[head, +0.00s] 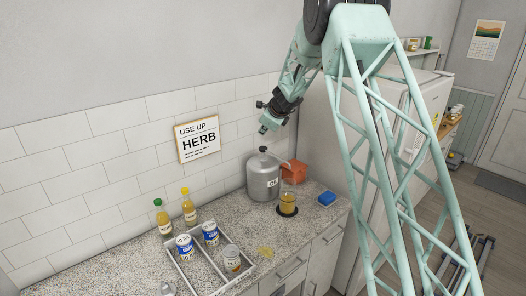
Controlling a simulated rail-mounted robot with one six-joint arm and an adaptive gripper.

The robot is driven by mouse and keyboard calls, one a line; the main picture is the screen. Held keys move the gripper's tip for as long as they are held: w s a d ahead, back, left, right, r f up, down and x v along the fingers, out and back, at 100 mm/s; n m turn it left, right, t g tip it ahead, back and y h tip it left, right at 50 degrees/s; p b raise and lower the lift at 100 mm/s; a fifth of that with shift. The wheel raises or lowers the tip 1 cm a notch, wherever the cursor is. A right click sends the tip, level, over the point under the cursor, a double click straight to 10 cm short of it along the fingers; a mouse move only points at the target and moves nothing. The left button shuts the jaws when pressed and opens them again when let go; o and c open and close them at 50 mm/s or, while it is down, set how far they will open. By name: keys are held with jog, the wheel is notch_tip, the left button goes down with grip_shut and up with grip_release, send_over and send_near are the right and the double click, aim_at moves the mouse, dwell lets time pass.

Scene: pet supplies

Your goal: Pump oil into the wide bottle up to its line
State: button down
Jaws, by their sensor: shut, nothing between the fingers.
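A grey metal canister (263,183) with a pump on its lid and a small label stands on the speckled counter near the wall. The pump's dark knob (263,149) is on top, and a spout seems to reach right. A wide clear vessel (288,202), likely the wide bottle, stands on a dark round base right of the canister, with yellow-amber liquid inside. Its line is too small to make out. My gripper (264,128) is shut and empty, above the pump knob and apart from it.
A divided white tray (207,272) holds several cans at the front left. Two yellow bottles (189,207) stand behind it. A sign (198,138) is on the wall.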

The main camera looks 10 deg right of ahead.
aim_at(263, 147)
jog(key=shift+f+b, duration=2.1)
jog(key=shift+f, duration=0.3)
jog(key=shift+f+b, duration=1.45)
jog(key=shift+f, duration=0.05)
dwell(2.1)
jog(key=shift+r, duration=0.1)
dwell(0.3)
jog(key=shift+r+p, duration=1.3)
jog(key=shift+r, duration=0.1)
